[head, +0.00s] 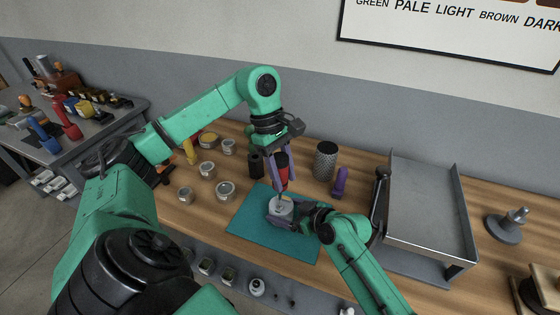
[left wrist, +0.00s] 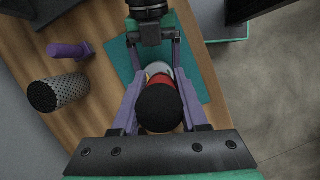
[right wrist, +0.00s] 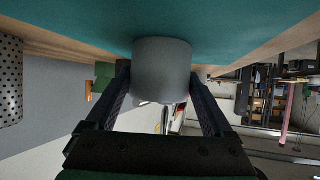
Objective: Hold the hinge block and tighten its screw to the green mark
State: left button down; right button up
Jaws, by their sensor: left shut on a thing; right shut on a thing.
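The hinge block (head: 281,211) is a pale grey rounded piece on the teal mat (head: 248,222). In the right wrist view the grey block (right wrist: 162,68) sits between the dark fingers of my right gripper (right wrist: 160,88), which is shut on it from the side. My left gripper (head: 281,172) points down above the block, its purple fingers shut on a screwdriver (head: 282,163) with a red and black handle. The screwdriver (left wrist: 160,108) stands roughly upright over the block (left wrist: 157,68). Its tip, the screw and the green mark cannot be made out.
A perforated cylinder (head: 325,160) and a purple-handled tool (head: 340,183) stand right of the screwdriver, with a large metal tray (head: 425,200) beyond. A black cylinder (head: 256,164) stands close to my left gripper. Several tins (head: 225,190) stand left of the mat.

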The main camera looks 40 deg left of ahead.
aim_at(286, 161)
pick_arm(q)
jog(key=shift+r+m+g, duration=0.1)
jog(key=shift+m+g, duration=0.2)
jog(key=shift+m, duration=0.7)
jog(key=shift+n, duration=0.8)
jog(key=shift+s, duration=0.1)
jog(key=shift+r, duration=1.05)
notch_tip(286, 161, up, 5)
